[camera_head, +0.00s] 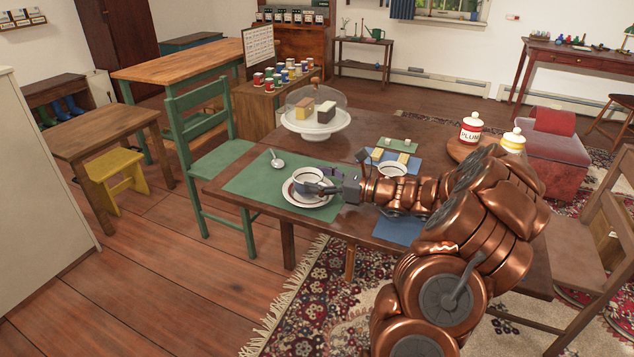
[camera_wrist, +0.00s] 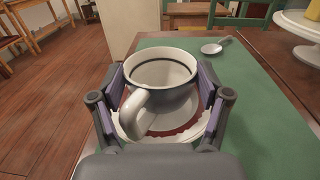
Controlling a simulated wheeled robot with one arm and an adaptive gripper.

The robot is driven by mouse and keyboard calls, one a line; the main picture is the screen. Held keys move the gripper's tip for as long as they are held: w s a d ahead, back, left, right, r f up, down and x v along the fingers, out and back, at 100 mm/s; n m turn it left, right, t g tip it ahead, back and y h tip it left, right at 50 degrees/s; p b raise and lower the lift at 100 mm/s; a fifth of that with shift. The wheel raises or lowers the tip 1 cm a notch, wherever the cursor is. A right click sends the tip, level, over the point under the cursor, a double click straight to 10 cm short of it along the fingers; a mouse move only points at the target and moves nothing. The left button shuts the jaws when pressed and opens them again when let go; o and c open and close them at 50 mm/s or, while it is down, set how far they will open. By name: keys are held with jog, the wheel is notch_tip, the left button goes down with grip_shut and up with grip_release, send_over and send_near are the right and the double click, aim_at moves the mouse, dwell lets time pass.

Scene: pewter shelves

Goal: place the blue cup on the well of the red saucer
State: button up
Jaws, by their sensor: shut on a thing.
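The saucer (camera_head: 291,197) lies on the green mat directly beneath the cup. Its pale rim and red inner area (camera_wrist: 178,133) show below the cup in the wrist view. The cup hides most of the well, and I cannot tell whether cup and saucer touch.
A spoon (camera_head: 277,159) lies on the green mat (camera_head: 247,178) beyond the saucer. A second cup (camera_head: 391,168) stands on the blue mat behind my arm. A domed cake stand (camera_head: 316,125) is at the table's back. The mat's left part is clear.

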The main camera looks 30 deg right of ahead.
jog(key=o, duration=1.2)
jog(key=shift+f, duration=0.15)
jog(key=shift+o, duration=0.2)
